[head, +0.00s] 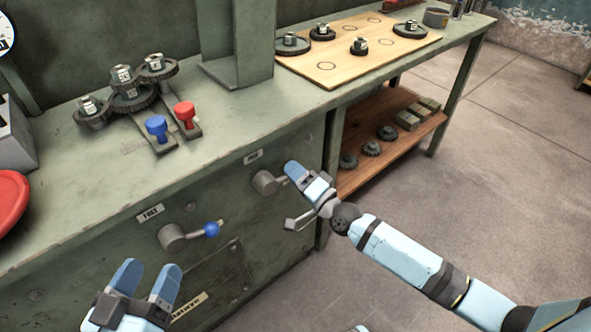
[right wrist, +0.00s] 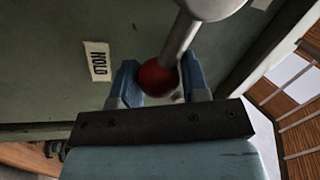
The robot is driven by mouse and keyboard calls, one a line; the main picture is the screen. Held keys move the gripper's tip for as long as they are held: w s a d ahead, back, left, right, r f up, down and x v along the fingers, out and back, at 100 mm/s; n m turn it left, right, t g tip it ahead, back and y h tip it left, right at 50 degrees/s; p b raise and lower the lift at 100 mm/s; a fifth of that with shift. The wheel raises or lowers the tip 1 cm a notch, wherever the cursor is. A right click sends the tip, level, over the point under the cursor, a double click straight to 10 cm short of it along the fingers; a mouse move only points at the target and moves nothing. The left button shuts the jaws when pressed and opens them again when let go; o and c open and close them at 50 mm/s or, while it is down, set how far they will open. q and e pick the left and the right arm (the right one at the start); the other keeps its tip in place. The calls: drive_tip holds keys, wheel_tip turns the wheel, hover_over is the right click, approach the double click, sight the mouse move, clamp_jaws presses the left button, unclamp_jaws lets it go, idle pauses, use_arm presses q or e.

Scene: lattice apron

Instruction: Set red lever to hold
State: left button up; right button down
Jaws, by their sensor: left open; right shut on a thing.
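The red lever's grey hub (head: 264,182) is on the green cabinet front, and its arm points right toward my right gripper (head: 298,176). In the right wrist view, the red ball knob (right wrist: 158,78) sits between the two blue fingers of my right gripper (right wrist: 158,82), which is shut on it. The grey lever shaft (right wrist: 180,40) runs up from the ball. A white label reading HOLD (right wrist: 97,61) is on the panel beside it; a small label (head: 253,157) shows above the hub in the head view. My left gripper (head: 148,280) is open and empty, low in front of the cabinet.
A second lever with a blue knob (head: 211,229) is lower left, under a FREE label (head: 150,213). The bench top holds a blue knob (head: 156,127), a red knob (head: 185,113), gears (head: 130,98) and a wooden board (head: 345,72). The floor (head: 480,170) at right is clear.

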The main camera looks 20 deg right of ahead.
use_arm(q)
drive_tip(key=shift+f+g, duration=0.3)
drive_tip(key=shift+f, duration=0.35)
use_arm(e)
drive_tip(key=shift+s+a+f+m+h, duration=0.1)
drive_tip(key=shift+a+f+m+h, duration=0.05)
drive_tip(key=shift+f+m, duration=0.4)
drive_tip(key=shift+s+a+f+m+h, duration=0.1)
drive_tip(key=shift+f+m+h, duration=0.05)
drive_tip(key=shift+f+m, duration=0.4)
use_arm(q)
drive_tip(key=shift+r, duration=0.15)
use_arm(e)
drive_tip(key=shift+a, duration=0.1)
drive_tip(key=c, duration=0.6)
unclamp_jaws()
drive_tip(key=shift+r, duration=0.2)
drive_tip(key=shift+s+d, duration=0.2)
drive_tip(key=shift+s, duration=0.05)
use_arm(q)
wheel_tip(320, 180, up, 4)
drive_tip(key=shift+s+a+f+t+p, duration=0.1)
drive_tip(key=shift+f+t+p, duration=0.1)
drive_tip(key=shift+t+p, duration=0.85)
use_arm(e)
drive_tip(key=v, duration=1.3)
drive_tip(key=shift+s+a+f, duration=0.1)
drive_tip(key=shift+f, duration=0.2)
